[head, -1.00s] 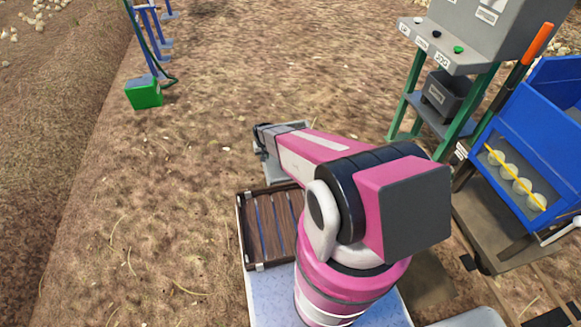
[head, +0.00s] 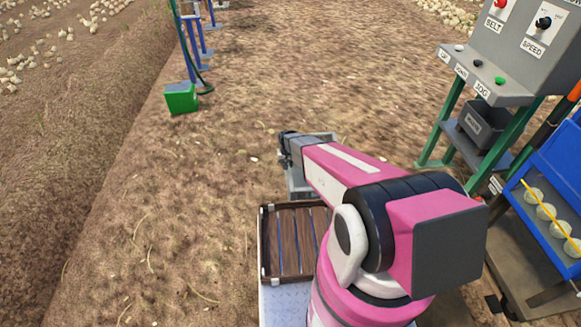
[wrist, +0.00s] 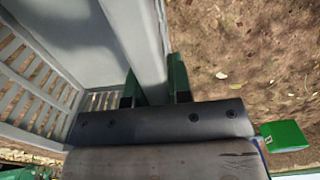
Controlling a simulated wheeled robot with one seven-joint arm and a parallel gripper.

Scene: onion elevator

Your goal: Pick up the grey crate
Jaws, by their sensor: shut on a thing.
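The grey crate (wrist: 30,75) with slatted walls fills the left of the wrist view. In the head view only parts of it (head: 297,182) show around my forearm and wrist. My gripper (wrist: 153,88) is shut on the crate's upper rim, with one dark green finger on each side of the light grey wall. In the head view the fingers are hidden behind the wrist. I cannot tell for sure whether the crate touches the ground.
A brown slatted wooden crate (head: 264,250) lies close in front of me. A green box (head: 181,98) stands at the far left. A control console (head: 500,75) and blue machine (head: 550,205) stand at the right. Bare soil is free left and ahead.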

